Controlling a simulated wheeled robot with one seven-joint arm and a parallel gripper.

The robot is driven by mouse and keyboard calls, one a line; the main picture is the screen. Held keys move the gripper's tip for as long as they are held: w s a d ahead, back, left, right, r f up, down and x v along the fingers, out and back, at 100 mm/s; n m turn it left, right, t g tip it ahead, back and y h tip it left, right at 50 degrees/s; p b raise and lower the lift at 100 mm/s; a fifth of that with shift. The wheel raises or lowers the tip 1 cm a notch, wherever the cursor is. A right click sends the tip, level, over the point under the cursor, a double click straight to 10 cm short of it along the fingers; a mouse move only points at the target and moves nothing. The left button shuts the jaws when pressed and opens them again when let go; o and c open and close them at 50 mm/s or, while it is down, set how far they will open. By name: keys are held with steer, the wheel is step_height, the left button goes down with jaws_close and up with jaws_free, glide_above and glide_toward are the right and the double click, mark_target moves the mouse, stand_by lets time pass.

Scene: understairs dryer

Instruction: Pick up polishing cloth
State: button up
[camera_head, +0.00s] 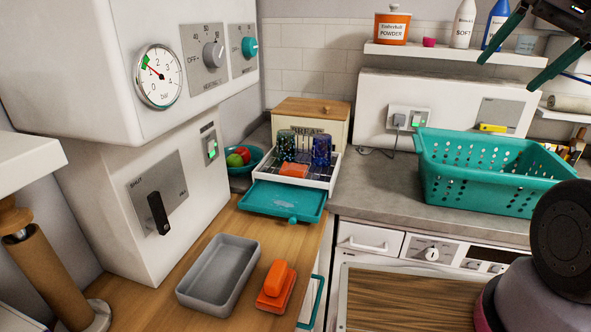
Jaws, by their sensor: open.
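An orange folded item (270,304) lies flat on the wooden counter, right of the grey tray, and looks like a cloth. An orange block (276,278) rests on it or against its far end; I cannot tell which. A second orange item (294,171) sits in the white dish rack at the back. I cannot tell for sure which of these is the polishing cloth. My gripper (506,68) shows at the top right, its two dark green fingers spread wide with nothing between them. It is far from the orange items, and its upper part is cut off.
A grey tray (195,285) stands beside the folded item. A teal drip tray (272,213) lies before the dish rack (327,183). A white boiler (130,90) overhangs the left side. A teal basket (440,195) stands at right. A paper-roll holder (50,265) is front left.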

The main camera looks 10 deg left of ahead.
stand_by(0.4)
steer(key=w+a+f+m+g+y, duration=0.1)
steer(key=w+a+m+g+y, duration=0.25)
steer(key=w+a, duration=0.55)
steer(key=m+g+h, duration=0.1)
steer(key=m+g, duration=0.2)
steer(key=m, duration=0.8)
glide_above(294, 166)
steer(key=d, duration=0.3)
step_height(294, 166, down, 27)
steer(key=shift+f, duration=0.15)
steer(key=shift+x, duration=3.2)
steer(key=shift+s, duration=0.15)
